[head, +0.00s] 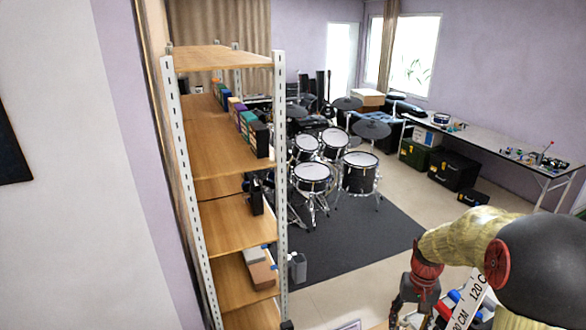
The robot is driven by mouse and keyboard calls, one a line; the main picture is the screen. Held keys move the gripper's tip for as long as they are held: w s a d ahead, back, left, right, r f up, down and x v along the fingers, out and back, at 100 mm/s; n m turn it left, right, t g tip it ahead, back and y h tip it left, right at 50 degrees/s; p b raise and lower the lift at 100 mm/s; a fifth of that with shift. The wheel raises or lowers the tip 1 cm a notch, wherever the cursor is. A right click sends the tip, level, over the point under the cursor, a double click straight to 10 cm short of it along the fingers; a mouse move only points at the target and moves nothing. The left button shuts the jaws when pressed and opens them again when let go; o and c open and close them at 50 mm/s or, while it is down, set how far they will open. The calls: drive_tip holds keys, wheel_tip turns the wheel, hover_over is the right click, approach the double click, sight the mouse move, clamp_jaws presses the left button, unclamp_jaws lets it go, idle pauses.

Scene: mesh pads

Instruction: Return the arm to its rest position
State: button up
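My arm enters at the lower right, with a large black rounded link, a tan sleeve-like link and a dark red part. My gripper (408,300) seems to be the dark end below the red part, near the bottom edge. Its fingers are small and unclear, so I cannot tell whether they are open or hold anything. Blue, red and white things (462,300), one marked "120 C", show beside it, partly hidden by my arm.
A tall wooden shelf unit (230,150) with metal posts stands at the left, close by. A drum kit (330,165) stands on a dark rug (365,240). A long table (490,145) lines the right wall, with black cases (455,170) below. Pale floor shows between rug and arm.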

drive_tip(key=s+a+r+n+t+b, duration=0.1)
drive_tip(key=s+a+r+t+b, duration=0.1)
drive_tip(key=s+a+b, duration=0.2)
drive_tip(key=s+a+r+n+t+b, duration=0.1)
drive_tip(key=s+a+b, duration=0.3)
drive_tip(key=s, duration=0.6)
drive_tip(key=s+a+r+n+t+b, duration=0.1)
drive_tip(key=s+a+r+t+b, duration=0.2)
drive_tip(key=s+a+b, duration=0.2)
drive_tip(key=s+b, duration=0.1)
drive_tip(key=s, duration=0.2)
drive_tip(key=shift+r+t, duration=0.2)
drive_tip(key=shift+t, duration=0.1)
drive_tip(key=shift+d, duration=0.1)
